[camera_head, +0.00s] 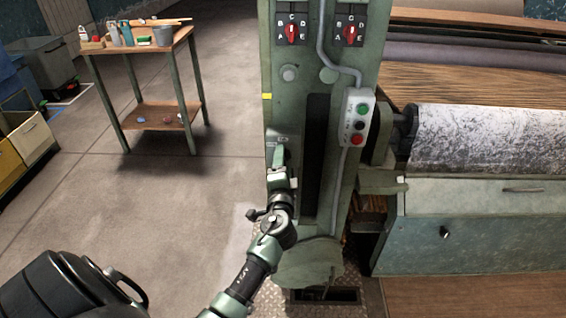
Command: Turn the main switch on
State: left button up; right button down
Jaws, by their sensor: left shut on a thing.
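The main switch (284,138) is on the left part of the green machine column's front, at about mid-height. My left arm reaches up to it from the bottom of the view. My left gripper (280,166) is at the switch and is shut on its handle. The gripper covers much of the handle, so its exact position is hard to tell. My right gripper is not in view.
Above are two red rotary selectors (292,33) (349,33). A push-button box (357,126) with green, black and red buttons sits to the right. A roller (480,135) extends right. A wooden table (150,51) stands back left; open floor lies between.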

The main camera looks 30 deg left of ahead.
pick_arm(q)
jog(key=shift+m, duration=1.2)
jog(key=shift+f+m, duration=0.1)
jog(key=shift+m, duration=0.2)
jog(key=o, duration=1.4)
jog(key=v, duration=0.8)
jog(key=shift+w+b, duration=0.1)
jog(key=shift+b, duration=0.2)
